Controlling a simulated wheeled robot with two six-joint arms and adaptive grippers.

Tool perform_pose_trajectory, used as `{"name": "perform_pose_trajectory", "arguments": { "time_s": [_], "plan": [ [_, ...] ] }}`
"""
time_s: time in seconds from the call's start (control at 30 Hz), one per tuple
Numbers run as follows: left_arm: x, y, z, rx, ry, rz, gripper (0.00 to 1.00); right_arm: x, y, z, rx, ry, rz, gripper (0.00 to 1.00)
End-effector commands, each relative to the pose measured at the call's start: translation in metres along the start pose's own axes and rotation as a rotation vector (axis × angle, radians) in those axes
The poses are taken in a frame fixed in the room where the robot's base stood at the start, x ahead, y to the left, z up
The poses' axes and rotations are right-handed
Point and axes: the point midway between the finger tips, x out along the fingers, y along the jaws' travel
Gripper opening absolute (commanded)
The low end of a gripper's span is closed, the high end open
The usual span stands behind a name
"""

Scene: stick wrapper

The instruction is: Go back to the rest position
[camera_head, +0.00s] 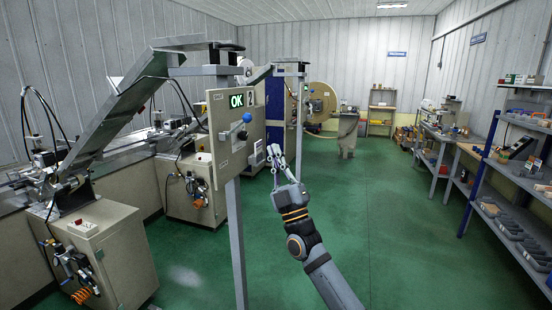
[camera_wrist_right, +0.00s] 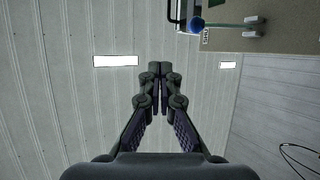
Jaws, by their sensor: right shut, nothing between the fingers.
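My right gripper (camera_head: 274,153) is raised in the middle of the head view, with its arm coming up from the bottom. Its fingers are shut with nothing between them, and they point up and away. In the right wrist view the fingertips (camera_wrist_right: 160,72) meet in front of a grey panelled wall. The gripper is to the right of the beige control panel (camera_head: 228,150) and appears apart from it. My left gripper is not in view.
A machine with a sloped chute (camera_head: 125,110) stands at left. Shelves (camera_head: 515,185) line the right. The green floor (camera_head: 410,225) between is clear.

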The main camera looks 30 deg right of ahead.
Motion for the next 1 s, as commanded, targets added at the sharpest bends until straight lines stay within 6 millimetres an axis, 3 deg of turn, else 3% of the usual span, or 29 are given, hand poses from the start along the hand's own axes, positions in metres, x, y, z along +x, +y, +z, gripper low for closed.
{"name": "perform_pose_trajectory", "arguments": {
  "time_s": [0.23, 0.47, 0.57, 0.67, 0.77, 0.87, 1.0],
  "plan": [
    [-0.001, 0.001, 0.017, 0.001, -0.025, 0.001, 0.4, 0.0, 0.0, 0.0, 0.0, 0.0, 0.001, 0.0],
    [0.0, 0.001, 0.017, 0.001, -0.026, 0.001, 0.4, 0.0, -0.001, 0.001, 0.001, -0.001, -0.001, 0.0],
    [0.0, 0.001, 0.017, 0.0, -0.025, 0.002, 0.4, -0.01, -0.016, 0.015, 0.013, -0.034, -0.039, 0.0],
    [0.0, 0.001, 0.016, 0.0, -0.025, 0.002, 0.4, -0.04, -0.056, 0.051, 0.049, -0.123, -0.138, 0.0],
    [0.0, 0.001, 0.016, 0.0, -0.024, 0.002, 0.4, -0.093, -0.109, 0.097, 0.106, -0.257, -0.271, 0.0],
    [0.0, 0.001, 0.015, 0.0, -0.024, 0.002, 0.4, -0.159, -0.157, 0.138, 0.164, -0.401, -0.399, 0.0],
    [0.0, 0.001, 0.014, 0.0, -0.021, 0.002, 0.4, -0.266, -0.211, 0.18, 0.241, -0.613, -0.558, 0.0]
  ]
}}
